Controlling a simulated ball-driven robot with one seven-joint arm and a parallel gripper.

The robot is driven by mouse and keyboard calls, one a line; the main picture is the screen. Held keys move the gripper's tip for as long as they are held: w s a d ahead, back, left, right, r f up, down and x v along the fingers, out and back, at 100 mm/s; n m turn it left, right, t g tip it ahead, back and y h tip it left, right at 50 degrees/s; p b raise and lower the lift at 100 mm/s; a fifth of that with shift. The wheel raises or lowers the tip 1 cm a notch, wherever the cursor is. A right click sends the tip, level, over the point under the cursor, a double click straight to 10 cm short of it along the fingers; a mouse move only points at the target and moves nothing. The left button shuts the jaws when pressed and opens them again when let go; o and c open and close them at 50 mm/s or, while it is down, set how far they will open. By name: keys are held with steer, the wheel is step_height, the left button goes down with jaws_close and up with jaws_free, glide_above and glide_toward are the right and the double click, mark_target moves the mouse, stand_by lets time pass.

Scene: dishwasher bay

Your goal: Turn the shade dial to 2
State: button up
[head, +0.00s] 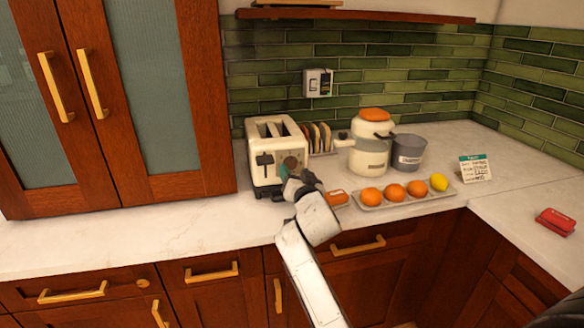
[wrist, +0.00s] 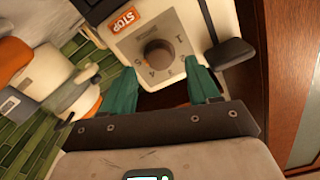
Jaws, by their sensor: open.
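The cream toaster (head: 268,142) stands on the counter against the green tiles. I cannot tell which number the dial points to. In the wrist view my gripper (wrist: 160,68) is open, with one teal finger to each side just below the dial. Nothing is held, and I cannot make out contact with the dial.
A black lever (wrist: 228,54) sticks out right of the dial, close to the right finger. An orange STOP button (wrist: 124,19) is above left. A toast rack (head: 320,137), a cream jar (head: 370,158) and a fruit tray (head: 408,202) stand right of the toaster. The counter left is clear.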

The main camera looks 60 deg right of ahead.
mark_target(291, 166)
steer(key=shift+x, duration=1.65)
steer(key=shift+c, duration=0.2)
steer(key=c, duration=1)
